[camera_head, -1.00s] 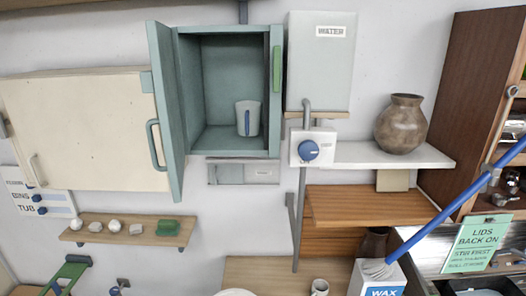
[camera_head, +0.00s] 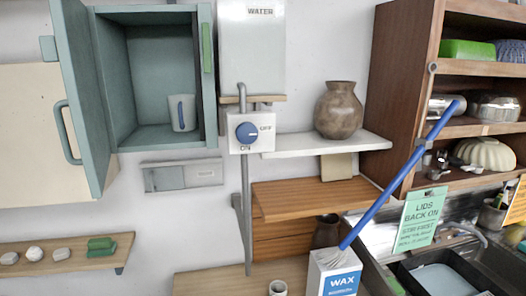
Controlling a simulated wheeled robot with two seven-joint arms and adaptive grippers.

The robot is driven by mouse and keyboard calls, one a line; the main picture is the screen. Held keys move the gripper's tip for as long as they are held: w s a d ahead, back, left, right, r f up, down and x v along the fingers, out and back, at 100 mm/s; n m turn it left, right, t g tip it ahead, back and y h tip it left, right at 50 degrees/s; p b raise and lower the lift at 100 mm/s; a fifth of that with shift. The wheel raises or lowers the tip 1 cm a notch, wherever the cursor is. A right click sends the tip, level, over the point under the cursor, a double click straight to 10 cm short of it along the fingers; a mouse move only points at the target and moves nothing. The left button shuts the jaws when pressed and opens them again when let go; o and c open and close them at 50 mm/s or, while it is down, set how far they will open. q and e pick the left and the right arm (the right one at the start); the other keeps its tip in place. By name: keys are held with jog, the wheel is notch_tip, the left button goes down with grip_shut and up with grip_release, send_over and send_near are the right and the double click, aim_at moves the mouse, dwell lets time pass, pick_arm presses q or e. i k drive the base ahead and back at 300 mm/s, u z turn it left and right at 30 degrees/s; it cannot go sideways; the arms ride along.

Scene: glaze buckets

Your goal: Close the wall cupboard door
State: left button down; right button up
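The teal wall cupboard (camera_head: 150,137) hangs at the upper left with its inside showing. Its door (camera_head: 84,95) is hinged on the cupboard's left side and stands wide open, swung out toward me. A curved teal handle (camera_head: 64,132) is on the left-facing side of the door. A white mug with a blue handle (camera_head: 182,113) stands inside on the cupboard floor. Neither of my grippers is in view.
A grey water tank (camera_head: 251,60) and its blue-knobbed valve box (camera_head: 249,133) are right of the cupboard. A brown vase (camera_head: 338,110) stands on a white shelf (camera_head: 330,143). A blue-handled brush leans from the wax box (camera_head: 334,276). A wooden rack (camera_head: 398,95) stands right.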

aim_at(71, 45)
jog(key=u, duration=0.45)
jog(key=k, duration=1.15)
jog(key=u, duration=1.35)
jog(key=i, duration=0.85)
jog(key=z, duration=0.6)
jog(key=i, duration=0.7)
jog(key=z, duration=0.75)
